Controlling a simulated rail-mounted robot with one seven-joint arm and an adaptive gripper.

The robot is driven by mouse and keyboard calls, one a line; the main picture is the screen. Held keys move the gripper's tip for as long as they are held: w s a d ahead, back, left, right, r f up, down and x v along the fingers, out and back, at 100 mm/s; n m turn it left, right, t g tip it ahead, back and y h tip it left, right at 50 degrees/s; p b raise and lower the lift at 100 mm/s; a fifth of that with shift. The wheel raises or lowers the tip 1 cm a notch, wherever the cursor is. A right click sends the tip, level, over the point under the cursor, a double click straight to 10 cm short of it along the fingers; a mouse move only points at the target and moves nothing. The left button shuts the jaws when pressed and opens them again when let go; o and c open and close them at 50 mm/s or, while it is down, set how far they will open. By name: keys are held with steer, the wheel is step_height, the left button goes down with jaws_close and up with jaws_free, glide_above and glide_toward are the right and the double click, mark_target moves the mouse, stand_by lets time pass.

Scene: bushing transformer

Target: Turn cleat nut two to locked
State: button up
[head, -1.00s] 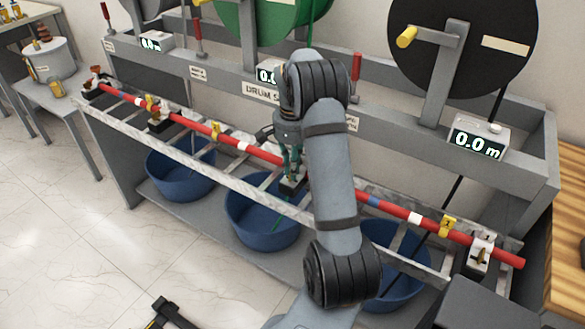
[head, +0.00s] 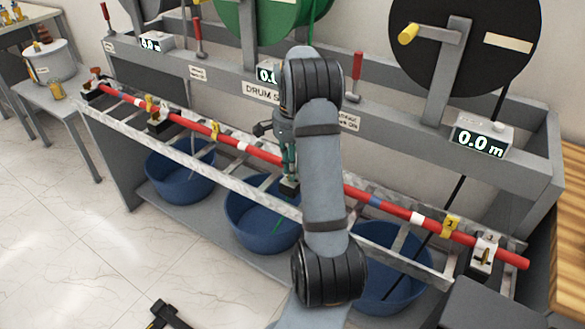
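A red cable (head: 405,213) runs along a grey ladder-like tray, through several small cleats. One dark cleat block (head: 289,187) sits directly under my gripper (head: 289,168) in the middle of the tray. My gripper points down at this block, and its fingertips are at or just above it. I cannot tell whether they touch the nut or are shut on it; the nut is hidden. Other cleats show at the right end (head: 482,262), left of the middle (head: 160,125) and at the far left (head: 90,93). The cleat numbers are too small to read surely.
Blue tubs (head: 180,176) stand on the shelf below the tray. Cable drums, including a black one (head: 415,80), and red-handled levers (head: 357,68) stand behind. A yellow tag (head: 450,226) sits on the cable at right. A wooden bench edge (head: 570,240) borders the right.

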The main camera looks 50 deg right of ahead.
step_height(320, 180, up, 12)
stand_by(0.6)
steer(key=shift+f, duration=0.1)
step_height(320, 180, down, 12)
steer(key=shift+n+p, duration=0.35)
steer(key=shift+n, duration=0.15)
stand_by(0.3)
stand_by(0.4)
